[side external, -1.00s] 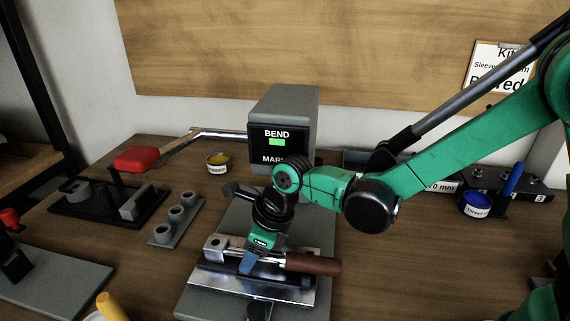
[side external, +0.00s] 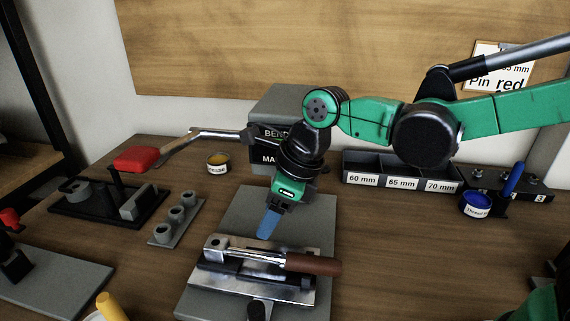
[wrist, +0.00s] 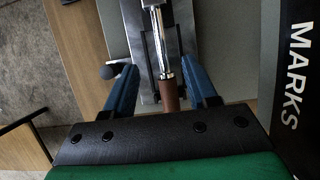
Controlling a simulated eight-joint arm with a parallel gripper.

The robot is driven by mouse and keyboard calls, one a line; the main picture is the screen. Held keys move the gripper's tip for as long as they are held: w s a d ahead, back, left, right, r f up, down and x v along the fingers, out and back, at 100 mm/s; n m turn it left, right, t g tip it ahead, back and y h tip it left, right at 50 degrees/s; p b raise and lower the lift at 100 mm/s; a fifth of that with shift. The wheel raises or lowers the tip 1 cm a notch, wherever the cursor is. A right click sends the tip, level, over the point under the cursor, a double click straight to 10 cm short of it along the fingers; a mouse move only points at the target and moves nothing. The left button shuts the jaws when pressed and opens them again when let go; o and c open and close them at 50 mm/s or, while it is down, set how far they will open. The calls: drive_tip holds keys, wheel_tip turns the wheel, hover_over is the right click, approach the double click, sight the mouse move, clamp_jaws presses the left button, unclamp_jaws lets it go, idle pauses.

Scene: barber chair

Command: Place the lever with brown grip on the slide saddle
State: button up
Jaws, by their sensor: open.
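The lever with brown grip (side external: 313,264) lies across the top of the metal slide saddle (side external: 280,290) in the side view. Its shiny rod points left and its brown grip overhangs the right end. My gripper (side external: 268,224), with blue fingers, is above and just behind the lever, apart from it. In the wrist view my gripper (wrist: 161,90) is open, its two fingers spread on either side of the lever's line. The lever's brown grip (wrist: 169,95) shows between them, untouched and partly hidden by the gripper body.
A grey box marked BEND and MARKS (side external: 285,110) stands behind the grey base plate (side external: 300,215). A red-handled tool (side external: 140,158) and a grey block with several posts (side external: 176,218) are left. A labelled bin tray (side external: 400,175) is at the back right. Bare table lies right of the plate.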

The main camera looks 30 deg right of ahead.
drive_tip(key=s+d+n+t+h, duration=0.1)
drive_tip(key=s+d+n+t, duration=0.1)
drive_tip(key=d+n, duration=0.5)
drive_tip(key=s+d+n+t+h, duration=0.2)
drive_tip(key=d+n, duration=0.5)
drive_tip(key=n, duration=1.3)
drive_tip(key=shift+s+d+r, duration=0.3)
drive_tip(key=shift+s+r, duration=0.05)
drive_tip(key=shift+s, duration=0.55)
